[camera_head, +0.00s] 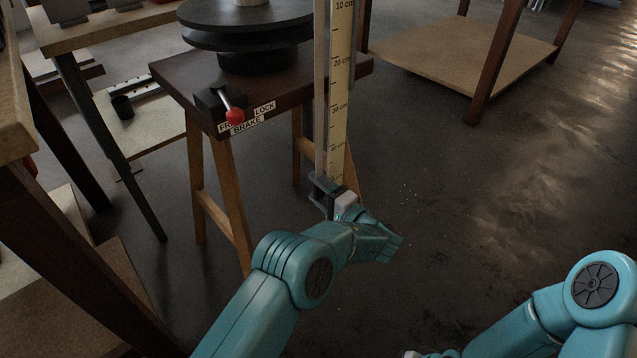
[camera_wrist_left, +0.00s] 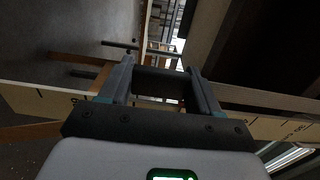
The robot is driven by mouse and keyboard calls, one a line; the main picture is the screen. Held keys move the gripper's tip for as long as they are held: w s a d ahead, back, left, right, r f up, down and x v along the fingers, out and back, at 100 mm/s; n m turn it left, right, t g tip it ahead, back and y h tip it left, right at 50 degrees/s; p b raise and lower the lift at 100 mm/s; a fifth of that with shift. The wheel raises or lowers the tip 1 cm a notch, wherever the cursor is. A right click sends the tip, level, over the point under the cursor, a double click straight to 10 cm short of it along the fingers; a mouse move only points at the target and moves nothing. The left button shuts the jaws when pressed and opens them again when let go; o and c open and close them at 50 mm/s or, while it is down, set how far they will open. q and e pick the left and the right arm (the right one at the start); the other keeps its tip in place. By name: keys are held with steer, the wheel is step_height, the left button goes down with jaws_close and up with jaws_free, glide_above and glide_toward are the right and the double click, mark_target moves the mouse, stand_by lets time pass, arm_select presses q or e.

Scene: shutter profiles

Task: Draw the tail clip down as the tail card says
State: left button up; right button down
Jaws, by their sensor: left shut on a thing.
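My left gripper (camera_head: 328,193) is shut on the tail clip, which is mostly hidden by the fingers. The tail card cannot be made out. Only my right arm shows at the lower right; its fingertips are out of view.
A dark-topped trestle stand (camera_head: 265,82) carries a black round turntable (camera_head: 245,30). A red-knobbed lever (camera_head: 234,115) sits at its front edge above a FREE LOCK BRAKE label (camera_head: 247,126). Wooden benches stand left. Open floor (camera_head: 480,190) lies to the right.

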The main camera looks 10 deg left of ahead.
arm_select(q)
steer(key=shift+w, duration=0.1)
steer(key=o, duration=1.4)
steer(key=shift+s+d, duration=0.15)
steer(key=shift+s, duration=0.05)
